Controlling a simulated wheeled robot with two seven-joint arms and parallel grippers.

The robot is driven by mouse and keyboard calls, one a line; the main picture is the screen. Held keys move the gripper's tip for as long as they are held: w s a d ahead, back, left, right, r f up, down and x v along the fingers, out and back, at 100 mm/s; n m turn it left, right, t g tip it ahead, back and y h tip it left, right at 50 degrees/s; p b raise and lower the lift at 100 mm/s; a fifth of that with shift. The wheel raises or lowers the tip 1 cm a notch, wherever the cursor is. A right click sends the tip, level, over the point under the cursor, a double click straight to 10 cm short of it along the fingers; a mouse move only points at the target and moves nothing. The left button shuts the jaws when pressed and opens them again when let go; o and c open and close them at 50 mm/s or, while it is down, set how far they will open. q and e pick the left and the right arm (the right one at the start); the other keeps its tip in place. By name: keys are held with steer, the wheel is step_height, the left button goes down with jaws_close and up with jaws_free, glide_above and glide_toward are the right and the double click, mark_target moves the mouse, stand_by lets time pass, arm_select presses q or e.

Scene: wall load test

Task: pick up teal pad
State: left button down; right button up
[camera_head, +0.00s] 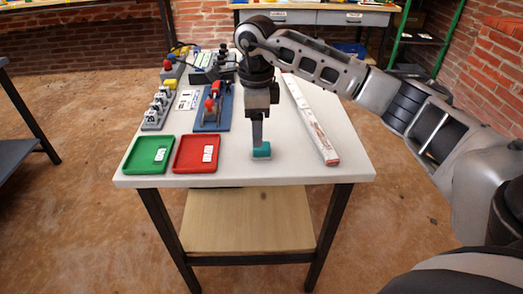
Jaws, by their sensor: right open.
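The teal pad (262,151) is a small block on the white tabletop, near the front edge and right of the red tray. My right gripper (257,140) points straight down at the pad, with its fingertips right at the pad's top and back. The fingers overlap in this view, so the gap between them does not show. The gripper is open, and I cannot tell whether it touches the pad. The pad's back part is partly hidden behind the fingers. My left gripper is not in view.
A green tray (149,155) and a red tray (182,167) lie at the table's front left. A blue fixture with red clamps (213,107) stands behind them. A long white box (312,120) lies to the right. The white table (335,174) is clear around the pad.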

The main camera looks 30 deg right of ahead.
mark_target(261, 150)
steer(key=f, duration=0.3)
steer(key=s+f, duration=0.1)
steer(key=f, duration=0.1)
steer(key=shift+d, duration=0.3)
steer(key=shift+f, duration=0.3)
steer(key=shift+c, duration=0.4)
steer(key=c, duration=1)
